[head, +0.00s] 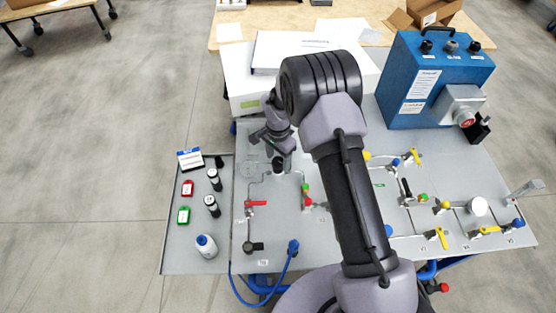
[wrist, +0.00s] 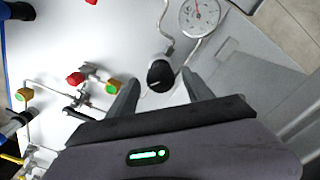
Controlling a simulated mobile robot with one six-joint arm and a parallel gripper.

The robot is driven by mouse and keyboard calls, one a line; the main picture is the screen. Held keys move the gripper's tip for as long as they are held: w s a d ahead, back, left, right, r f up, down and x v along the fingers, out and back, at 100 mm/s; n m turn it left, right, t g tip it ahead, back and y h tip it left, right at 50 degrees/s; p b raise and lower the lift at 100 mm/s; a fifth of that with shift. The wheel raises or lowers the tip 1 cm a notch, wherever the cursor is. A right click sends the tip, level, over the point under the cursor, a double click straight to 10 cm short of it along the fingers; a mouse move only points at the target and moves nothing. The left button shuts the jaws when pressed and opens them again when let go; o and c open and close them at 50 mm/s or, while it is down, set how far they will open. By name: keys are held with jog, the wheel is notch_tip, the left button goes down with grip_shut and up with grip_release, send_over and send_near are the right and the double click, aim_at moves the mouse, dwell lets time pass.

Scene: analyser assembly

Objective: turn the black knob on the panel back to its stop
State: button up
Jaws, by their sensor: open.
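The black knob (head: 278,165) stands on the grey panel (head: 330,240), at its upper left in the head view. In the wrist view the knob (wrist: 160,75) shows as a round black cap on a pipe, near the dial gauge. My gripper (head: 279,151) is over the knob, pointing down. In the wrist view its two fingers (wrist: 160,88) are spread, one on each side of the knob's lower edge, with a gap on both sides. Whether the fingertips are level with the knob or above it, I cannot tell. The knob's turn position cannot be read.
The dial gauge (wrist: 200,14) is close by the knob. A red-handled valve (head: 256,203) and several fittings stand on the panel. A side tray (head: 172,248) holds bottles and small parts. A white box (head: 240,82) stands behind my gripper, a blue control box (head: 400,95) at right.

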jog(key=shift+f, duration=0.35)
grip_shut()
jog(key=shift+n, duration=0.3)
